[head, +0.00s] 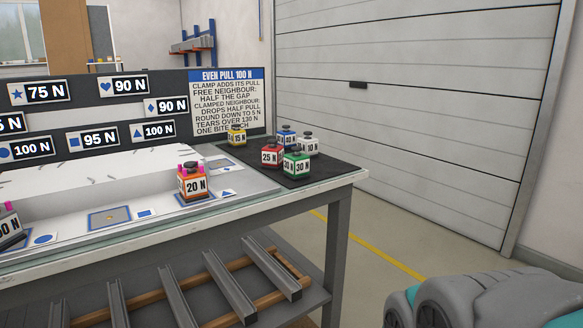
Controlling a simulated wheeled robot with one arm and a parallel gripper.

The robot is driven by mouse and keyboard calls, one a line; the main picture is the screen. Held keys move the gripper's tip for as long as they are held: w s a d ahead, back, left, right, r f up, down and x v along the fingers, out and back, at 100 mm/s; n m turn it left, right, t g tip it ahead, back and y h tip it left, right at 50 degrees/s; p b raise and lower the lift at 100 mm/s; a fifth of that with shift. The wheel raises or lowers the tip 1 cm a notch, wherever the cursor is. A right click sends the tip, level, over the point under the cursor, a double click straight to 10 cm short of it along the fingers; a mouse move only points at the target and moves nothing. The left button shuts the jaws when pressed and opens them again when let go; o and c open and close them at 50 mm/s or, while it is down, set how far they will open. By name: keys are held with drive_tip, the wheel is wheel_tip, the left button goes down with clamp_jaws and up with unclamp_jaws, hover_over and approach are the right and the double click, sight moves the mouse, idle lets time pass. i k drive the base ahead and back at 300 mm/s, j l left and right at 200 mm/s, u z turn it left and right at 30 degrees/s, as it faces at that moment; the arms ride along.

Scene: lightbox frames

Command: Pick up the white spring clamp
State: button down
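The white spring clamp (308,147), a small block labelled 10 N with a dark top, stands upright at the right rear of a black mat (335,171) on the bench. The green 30 N clamp (296,165) is close in front of it, and the blue 40 N clamp (286,136) is behind it to the left. The red 25 N clamp (270,157) and the yellow 15 N clamp (237,136) stand farther left. My gripper is not in view; grey and teal links of my arm show at bottom right, apart from the bench.
An orange 20 N clamp (193,183) with pink tips stands on the bench (180,226), and a dark one (10,228) is cut off at left. A sign board (226,98) rises behind. Steel rails lie on the lower shelf. Floor (385,215) right of the bench is clear.

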sight(310, 145)
drive_tip(key=i+l+u, duration=0.15)
drive_tip(key=u, duration=1.2)
drive_tip(key=l+u, duration=0.3)
drive_tip(key=l, duration=0.35)
drive_tip(key=l+u, duration=0.3)
drive_tip(key=l, duration=0.4)
drive_tip(key=l+u, duration=0.3)
drive_tip(key=l, duration=0.4)
drive_tip(key=k+l+u, duration=0.15)
drive_tip(key=l+u, duration=0.15)
drive_tip(key=l, duration=0.35)
drive_tip(key=k+l, duration=0.1)
drive_tip(key=l, duration=0.25)
drive_tip(key=k+l, duration=0.1)
drive_tip(key=l, duration=0.6)
drive_tip(key=k+z, duration=0.25)
drive_tip(key=z, duration=0.15)
drive_tip(key=k+z, duration=0.3)
drive_tip(key=z, duration=0.15)
